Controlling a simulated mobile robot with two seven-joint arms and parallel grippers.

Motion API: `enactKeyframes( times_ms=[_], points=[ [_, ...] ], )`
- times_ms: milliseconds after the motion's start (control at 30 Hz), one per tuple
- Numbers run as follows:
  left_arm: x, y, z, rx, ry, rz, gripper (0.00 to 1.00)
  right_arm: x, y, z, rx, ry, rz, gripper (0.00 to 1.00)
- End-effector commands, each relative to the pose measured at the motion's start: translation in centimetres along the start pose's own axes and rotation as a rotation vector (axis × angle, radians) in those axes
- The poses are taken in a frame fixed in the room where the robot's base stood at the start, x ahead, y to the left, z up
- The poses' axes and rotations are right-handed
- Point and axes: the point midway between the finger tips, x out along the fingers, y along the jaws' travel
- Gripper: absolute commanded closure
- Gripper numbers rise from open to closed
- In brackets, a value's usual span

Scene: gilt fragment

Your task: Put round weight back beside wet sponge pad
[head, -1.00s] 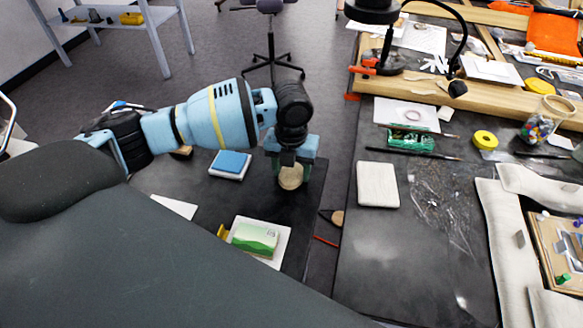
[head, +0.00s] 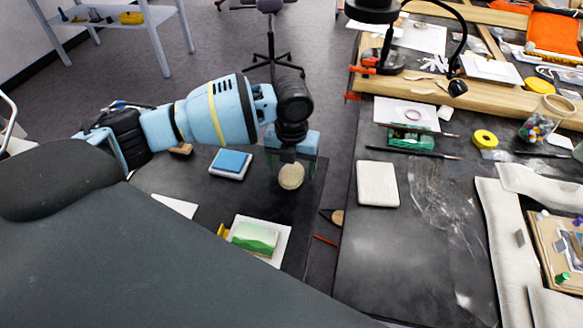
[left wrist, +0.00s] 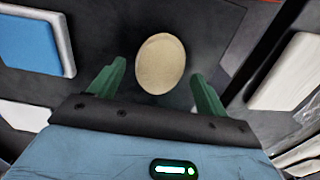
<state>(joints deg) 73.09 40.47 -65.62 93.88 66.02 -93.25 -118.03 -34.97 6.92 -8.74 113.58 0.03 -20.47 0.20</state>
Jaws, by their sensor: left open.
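The round weight (head: 291,177) is a pale beige disc on the dark low table, near its right edge. It also shows in the left wrist view (left wrist: 160,63), ahead of the fingertips. The wet sponge pad (head: 231,161) is a blue block on a white tray, left of the weight with a gap of bare table between them. It shows at the upper left of the left wrist view (left wrist: 28,42). My left gripper (head: 291,168) is open above the weight, with a green finger (left wrist: 107,77) on each side and clear of it. My right gripper is not in view.
A green and white box (head: 255,238) lies on a white tray at the table's front. A white sheet (head: 175,206) and a small brown block (head: 182,150) lie farther left. A floor gap separates this table from the cluttered workbench (head: 385,250) with a white pad (head: 377,184).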

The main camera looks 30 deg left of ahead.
Motion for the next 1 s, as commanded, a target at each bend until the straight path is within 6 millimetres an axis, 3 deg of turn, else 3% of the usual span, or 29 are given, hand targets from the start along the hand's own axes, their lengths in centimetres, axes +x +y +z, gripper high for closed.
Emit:
enactKeyframes(
  times_ms=[300,500,700,1000],
  points=[
    [-6.5,0.0,0.1,0.000,-0.006,-0.002,0.23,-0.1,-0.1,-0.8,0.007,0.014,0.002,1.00],
    [-9.6,0.0,0.1,0.000,-0.003,-0.001,0.23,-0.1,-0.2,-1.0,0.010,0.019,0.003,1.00],
    [-11.0,0.0,0.0,0.000,-0.001,-0.001,0.23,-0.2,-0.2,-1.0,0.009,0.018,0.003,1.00],
    [-11.2,0.0,0.0,0.000,0.000,0.000,0.23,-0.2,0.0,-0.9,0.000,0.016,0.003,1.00]
  ],
)
